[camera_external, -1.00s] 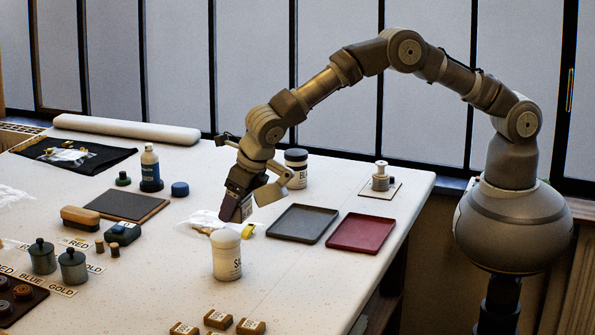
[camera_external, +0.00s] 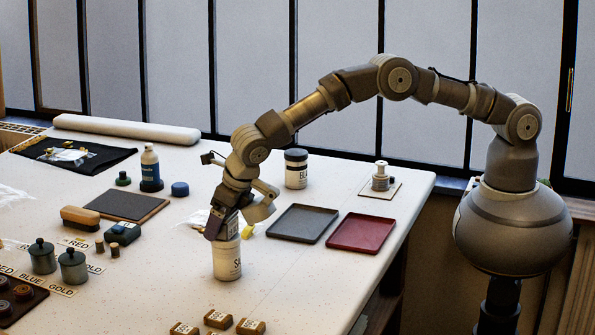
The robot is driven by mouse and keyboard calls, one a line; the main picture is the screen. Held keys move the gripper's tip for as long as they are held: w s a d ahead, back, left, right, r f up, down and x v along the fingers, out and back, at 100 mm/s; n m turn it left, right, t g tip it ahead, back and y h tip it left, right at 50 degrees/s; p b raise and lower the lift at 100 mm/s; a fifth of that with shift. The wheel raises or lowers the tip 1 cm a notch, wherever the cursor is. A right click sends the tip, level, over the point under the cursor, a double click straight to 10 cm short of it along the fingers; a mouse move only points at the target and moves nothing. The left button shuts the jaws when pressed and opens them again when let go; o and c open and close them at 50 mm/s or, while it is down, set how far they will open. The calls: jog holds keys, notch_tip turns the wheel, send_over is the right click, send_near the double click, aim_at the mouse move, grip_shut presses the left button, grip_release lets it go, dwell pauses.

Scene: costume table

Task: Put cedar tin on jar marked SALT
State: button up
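The jar marked SALT (camera_external: 227,262) is a white jar standing upright near the table's middle; only the start of its label shows. My gripper (camera_external: 224,228) points down right at the jar's top and hides most of its lid. Between the fingers is a small tin with a pale label (camera_external: 232,226), which I take to be the cedar tin; its writing is too small to read. The tin is over the lid, and I cannot tell whether it touches it.
Several small brown labelled blocks (camera_external: 217,319) lie at the front edge. A grey tray (camera_external: 303,224) and a red tray (camera_external: 361,233) lie to the right. A white jar with a black lid (camera_external: 296,170) stands behind. Clear table lies right of the SALT jar.

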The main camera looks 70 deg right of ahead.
jog(key=shift+o, duration=0.7)
jog(key=shift+r, duration=0.1)
